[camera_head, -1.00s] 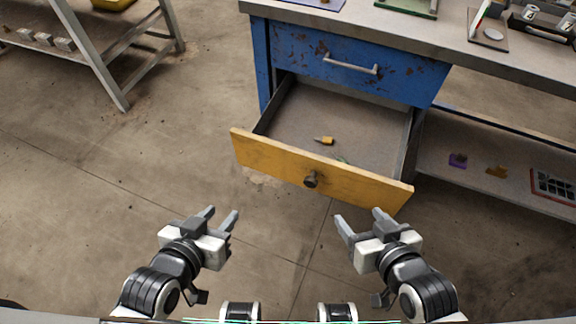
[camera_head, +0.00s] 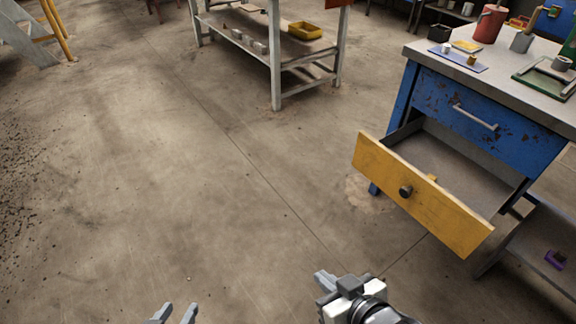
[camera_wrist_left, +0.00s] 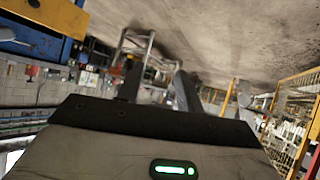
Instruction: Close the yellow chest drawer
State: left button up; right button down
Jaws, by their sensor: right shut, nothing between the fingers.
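The yellow drawer (camera_head: 428,203) is pulled well out of the blue chest (camera_head: 482,125), with a dark round knob (camera_head: 405,191) on its front. A small yellow item (camera_head: 432,177) shows inside, partly hidden by the drawer front. My right gripper (camera_head: 322,280) is shut and empty, below and left of the drawer and apart from it. My left gripper (camera_head: 179,308) is open and empty at the bottom edge, far left of the drawer. Its two spread fingers also show in the left wrist view (camera_wrist_left: 158,82), where the yellow drawer front (camera_wrist_left: 55,12) appears at the top left.
The bench top (camera_head: 500,80) above the chest holds a red canister (camera_head: 488,24) and other items. A lower shelf (camera_head: 548,245) is right of the drawer. A metal rack (camera_head: 275,60) with a yellow bin (camera_head: 305,30) stands behind. The floor left of the drawer is clear.

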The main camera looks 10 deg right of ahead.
aim_at(470, 185)
jog(key=u, duration=0.8)
jog(key=i, duration=0.5)
jog(key=z, duration=0.75)
jog(key=i, duration=1.15)
jog(key=z, duration=1.5)
jog(key=i, duration=0.3)
jog(key=z, duration=0.3)
